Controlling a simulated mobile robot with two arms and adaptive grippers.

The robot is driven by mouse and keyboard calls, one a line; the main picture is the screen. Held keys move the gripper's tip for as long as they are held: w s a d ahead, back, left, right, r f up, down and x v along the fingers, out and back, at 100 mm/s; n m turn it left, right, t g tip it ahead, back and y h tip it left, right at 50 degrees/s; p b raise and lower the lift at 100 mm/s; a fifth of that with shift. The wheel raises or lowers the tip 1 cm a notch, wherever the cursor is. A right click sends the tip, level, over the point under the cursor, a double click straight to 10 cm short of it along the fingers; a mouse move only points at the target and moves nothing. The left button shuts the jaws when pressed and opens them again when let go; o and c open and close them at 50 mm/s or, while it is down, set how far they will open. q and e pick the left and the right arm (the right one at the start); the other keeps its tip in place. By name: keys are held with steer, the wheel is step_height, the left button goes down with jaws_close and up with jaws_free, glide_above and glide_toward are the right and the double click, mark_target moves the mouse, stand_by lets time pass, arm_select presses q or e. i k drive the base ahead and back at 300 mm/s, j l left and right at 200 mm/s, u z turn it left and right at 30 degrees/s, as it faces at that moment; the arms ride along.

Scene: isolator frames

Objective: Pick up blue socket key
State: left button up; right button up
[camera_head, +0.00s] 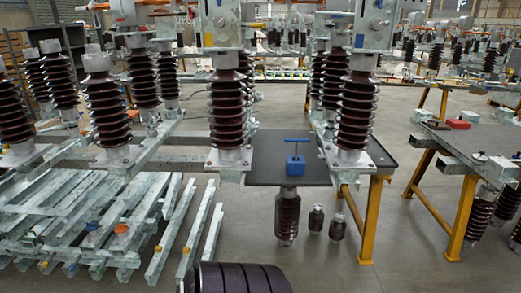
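A blue socket key with a T-shaped handle (297,140) stands upright at a blue block (295,166). Its lower end is hidden by the block. The block sits on the dark tabletop (265,150), close to its front edge and between two brown ribbed insulator columns. Neither of my grippers is in view.
Brown insulators (231,110) (356,110) stand left and right of the block on grey metal bases. Yellow legs (375,215) support the table. Several pale beams (75,220) are stacked at the left. A dark ribbed shape (238,278) fills the bottom centre.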

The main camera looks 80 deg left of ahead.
mark_target(297, 141)
steer(key=u, duration=2.25)
